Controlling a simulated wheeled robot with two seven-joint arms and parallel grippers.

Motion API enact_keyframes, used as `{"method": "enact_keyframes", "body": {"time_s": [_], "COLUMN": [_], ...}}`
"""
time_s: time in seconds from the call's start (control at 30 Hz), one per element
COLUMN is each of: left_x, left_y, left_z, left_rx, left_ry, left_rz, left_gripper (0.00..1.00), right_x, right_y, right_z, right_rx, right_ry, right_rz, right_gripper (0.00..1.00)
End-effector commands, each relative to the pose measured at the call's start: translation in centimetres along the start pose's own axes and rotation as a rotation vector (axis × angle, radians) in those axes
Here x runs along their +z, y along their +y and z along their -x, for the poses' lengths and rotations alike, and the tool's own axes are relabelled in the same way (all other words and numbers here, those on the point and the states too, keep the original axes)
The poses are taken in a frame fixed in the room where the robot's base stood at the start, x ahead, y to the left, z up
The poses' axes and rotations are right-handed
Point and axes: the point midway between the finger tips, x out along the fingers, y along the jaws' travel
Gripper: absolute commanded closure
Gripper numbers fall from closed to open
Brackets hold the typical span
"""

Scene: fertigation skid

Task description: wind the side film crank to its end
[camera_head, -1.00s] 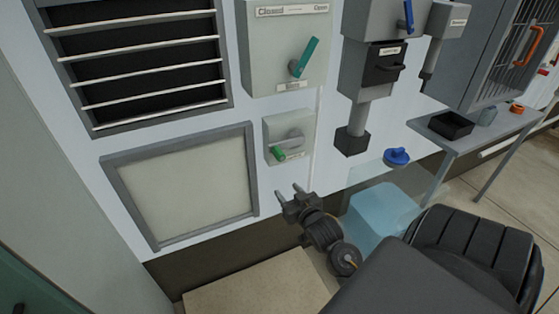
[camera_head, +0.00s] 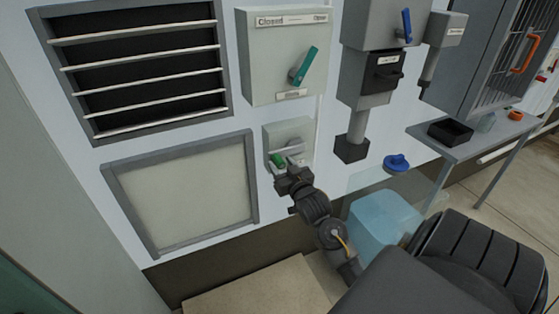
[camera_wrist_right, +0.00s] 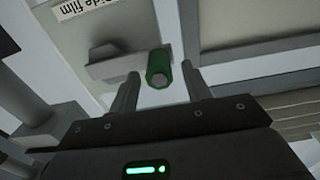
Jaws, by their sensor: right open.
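The side film crank (camera_head: 290,149) is a grey arm with a green knob on a small pale wall box (camera_head: 306,131). Its green knob (camera_head: 277,160) sits at the lower left of the crank. In the right wrist view the green knob (camera_wrist_right: 158,68) is seen nearly end on, with the grey crank arm (camera_wrist_right: 120,60) to its left. My right gripper (camera_head: 283,172) is at the knob in the head view. In the wrist view its two fingers (camera_wrist_right: 160,90) are open on either side of the knob, with gaps showing. My left gripper is not in view.
A larger box with a teal lever (camera_head: 304,66) and a "Closed" label is above the crank. A framed pale panel (camera_head: 185,190) is to the left, under a louvred vent (camera_head: 140,70). A blue translucent tank (camera_head: 378,222) stands to the right, below.

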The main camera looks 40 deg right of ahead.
Motion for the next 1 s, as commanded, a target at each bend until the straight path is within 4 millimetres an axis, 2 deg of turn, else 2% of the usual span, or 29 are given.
{"method": "enact_keyframes", "body": {"time_s": [0.2, 0.53, 0.9, 1.0], "left_x": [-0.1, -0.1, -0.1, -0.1], "left_y": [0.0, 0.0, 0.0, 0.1], "left_z": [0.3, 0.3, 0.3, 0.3], "left_rx": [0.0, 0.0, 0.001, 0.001], "left_ry": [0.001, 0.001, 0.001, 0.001], "left_rz": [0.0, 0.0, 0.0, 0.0], "left_gripper": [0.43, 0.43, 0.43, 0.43], "right_x": [0.0, 0.1, 0.1, 0.1], "right_y": [0.0, 0.0, 0.0, 0.0], "right_z": [-2.0, -2.2, -2.2, -2.2], "right_rx": [0.0, 0.0, 0.0, 0.0], "right_ry": [0.0, 0.0, -0.001, -0.001], "right_rz": [0.0, 0.0, 0.001, 0.001], "right_gripper": [0.52, 0.53, 1.0, 1.0]}}
